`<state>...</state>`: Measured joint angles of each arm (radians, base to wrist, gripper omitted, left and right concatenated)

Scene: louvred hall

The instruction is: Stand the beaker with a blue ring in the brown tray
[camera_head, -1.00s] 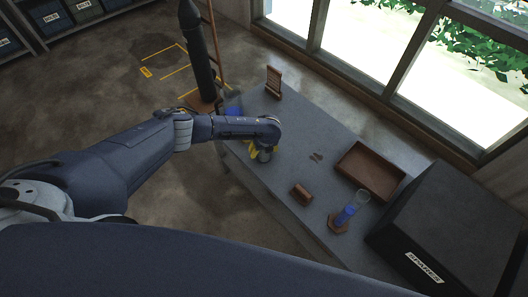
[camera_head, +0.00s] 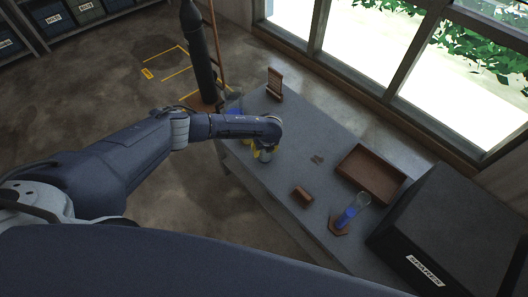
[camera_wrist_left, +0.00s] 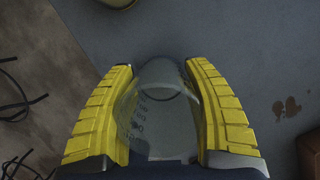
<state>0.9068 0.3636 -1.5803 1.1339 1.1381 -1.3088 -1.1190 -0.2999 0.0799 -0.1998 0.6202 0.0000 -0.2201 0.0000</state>
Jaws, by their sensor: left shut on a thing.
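My left gripper (camera_wrist_left: 165,115) is shut on a clear glass beaker (camera_wrist_left: 160,110) with faint markings on its wall. The beaker sits between the yellow fingers; I cannot make out a blue ring on it. In the head view the left gripper (camera_head: 262,153) is over the near left part of the grey table, mostly under my arm. I cannot tell whether the beaker touches the table. The brown tray (camera_head: 352,178) lies on the table to the right, near the window side, and looks empty. My right gripper is not in view.
A glass vessel with blue liquid (camera_head: 347,215) stands on a brown base, near a black case (camera_head: 450,235). A small brown block (camera_head: 302,194) lies between gripper and vessel. A brown stand (camera_head: 274,84) is at the far end. Flat brown stains (camera_head: 317,160) mark the table before the tray.

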